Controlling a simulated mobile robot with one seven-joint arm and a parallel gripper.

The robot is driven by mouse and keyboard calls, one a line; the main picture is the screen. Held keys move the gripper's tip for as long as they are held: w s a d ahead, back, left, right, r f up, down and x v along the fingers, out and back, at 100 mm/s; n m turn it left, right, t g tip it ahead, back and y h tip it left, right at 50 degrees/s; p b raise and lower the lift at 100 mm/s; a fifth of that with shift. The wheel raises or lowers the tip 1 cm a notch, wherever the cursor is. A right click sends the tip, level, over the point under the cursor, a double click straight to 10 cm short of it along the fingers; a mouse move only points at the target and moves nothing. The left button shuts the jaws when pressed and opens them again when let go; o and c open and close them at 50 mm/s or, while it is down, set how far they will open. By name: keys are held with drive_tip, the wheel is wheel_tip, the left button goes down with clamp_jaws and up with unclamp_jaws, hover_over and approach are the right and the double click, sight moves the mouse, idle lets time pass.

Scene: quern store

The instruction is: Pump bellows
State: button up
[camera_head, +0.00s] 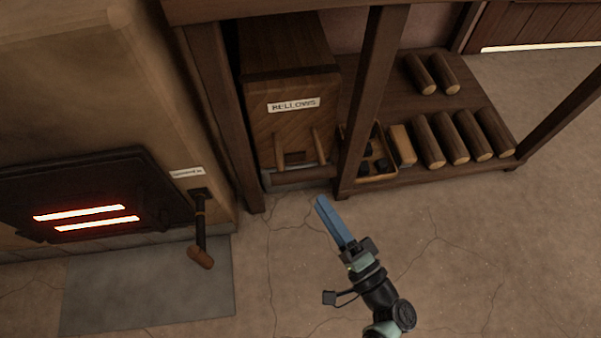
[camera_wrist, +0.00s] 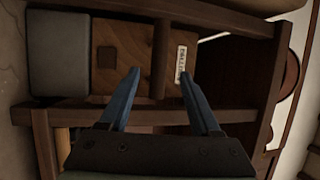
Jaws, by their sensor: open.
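The bellows (camera_head: 285,135) is a wooden box with a white "BELLOWS" label, standing in the left bay of the wooden rack. Two upright arms and a wooden crossbar handle (camera_head: 300,179) show low on its front. My gripper (camera_head: 320,202) has blue fingers and is in front of the bellows, apart from the handle in the picture. The labelled bellows front (camera_wrist: 135,70) shows sideways beyond the fingers.
Rack posts (camera_head: 365,100) flank the bellows. To the right are a tray of dark lumps (camera_head: 391,178), a light block (camera_head: 402,146) and several logs (camera_head: 470,135). At left, a stove door (camera_head: 95,190) glows beside a labelled lever (camera_head: 200,230). The front floor is clear.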

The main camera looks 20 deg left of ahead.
sight(301, 175)
drive_tip(key=b+x, duration=0.1)
drive_tip(key=x, duration=0.3)
drive_tip(key=b+x, duration=0.1)
drive_tip(key=x, duration=0.2)
drive_tip(key=shift+w+a+f+b, duration=0.15)
drive_tip(key=shift+w+a+b, duration=0.05)
drive_tip(key=shift+a+b, duration=0.15)
drive_tip(key=shift+w+a+r, duration=0.25)
drive_tip(key=shift+w+a, duration=0.1)
drive_tip(key=shift+a, duration=0.15)
clamp_jaws()
drive_tip(key=shift+d, duration=0.1)
idle(0.4)
